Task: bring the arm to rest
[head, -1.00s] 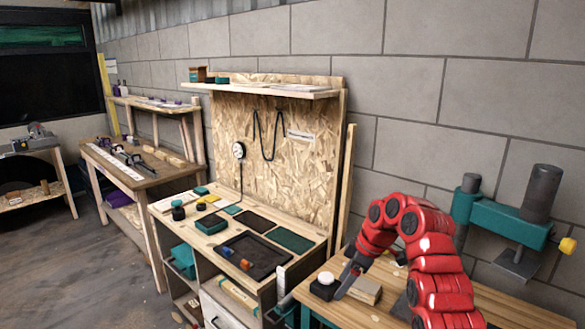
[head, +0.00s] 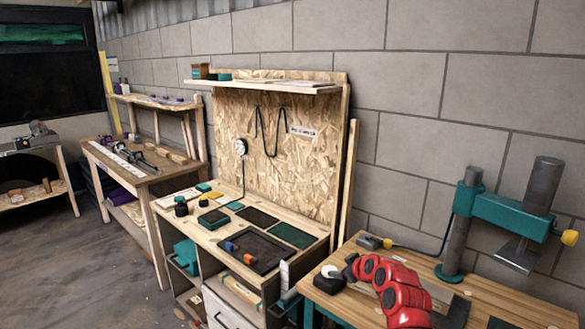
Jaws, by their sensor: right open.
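My red right arm comes in from the lower right, low over the wooden bench at the right. My right gripper (head: 350,268) is the small dark part at the arm's far end. It is open, with nothing seen in it, and its fingers show poorly. A black block with a white round top (head: 329,273) is on the bench just left of the gripper; I cannot tell whether they touch. My left gripper is out of view.
A teal press with a dark column (head: 460,225) stands on the right bench (head: 490,297). The middle workbench holds a dark tray (head: 262,250). Grey floor (head: 95,285) is clear at left.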

